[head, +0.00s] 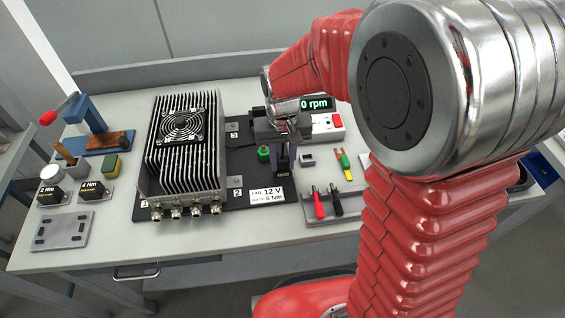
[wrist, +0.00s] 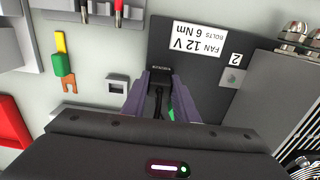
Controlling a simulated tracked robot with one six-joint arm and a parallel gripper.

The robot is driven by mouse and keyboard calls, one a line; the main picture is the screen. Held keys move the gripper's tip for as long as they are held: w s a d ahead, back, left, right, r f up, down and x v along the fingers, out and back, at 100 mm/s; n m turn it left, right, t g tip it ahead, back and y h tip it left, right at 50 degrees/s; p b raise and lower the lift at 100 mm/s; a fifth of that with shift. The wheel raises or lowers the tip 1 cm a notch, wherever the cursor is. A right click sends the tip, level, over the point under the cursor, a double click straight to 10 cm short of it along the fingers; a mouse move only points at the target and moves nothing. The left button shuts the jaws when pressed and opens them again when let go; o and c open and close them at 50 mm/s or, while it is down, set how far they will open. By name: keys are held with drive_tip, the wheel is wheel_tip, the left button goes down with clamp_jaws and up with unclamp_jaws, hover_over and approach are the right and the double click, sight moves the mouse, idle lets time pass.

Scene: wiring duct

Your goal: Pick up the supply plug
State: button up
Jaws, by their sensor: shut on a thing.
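The supply plug (wrist: 160,76), a small black block with faint lettering and dark leads, sits between the purple fingers of my gripper (wrist: 161,73) in the wrist view. The fingers are shut on its sides. In the head view my gripper (head: 283,168) points down beside the black base plate, above the "FAN 12 V" label. The plug cannot be made out clearly there, and I cannot tell whether it touches the surface below.
The finned fan unit (head: 184,145) stands left of my gripper. A small grey socket block (head: 307,159) and a green-and-yellow piece (head: 344,164) lie to the right. Red and black probes (head: 318,203) rest in a grey tray nearer the front. A green knob (head: 263,153) is close by.

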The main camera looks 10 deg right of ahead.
sight(283, 159)
drive_tip(key=c, duration=0.4)
wheel_tip(283, 159, up, 10)
drive_tip(key=shift+r, duration=0.1)
idle(0.5)
drive_tip(key=shift+r, duration=0.65)
idle(0.3)
drive_tip(key=shift+r, duration=0.7)
drive_tip(key=shift+r, duration=0.35)
drive_tip(key=shift+r, duration=0.35)
drive_tip(key=shift+r, duration=0.1)
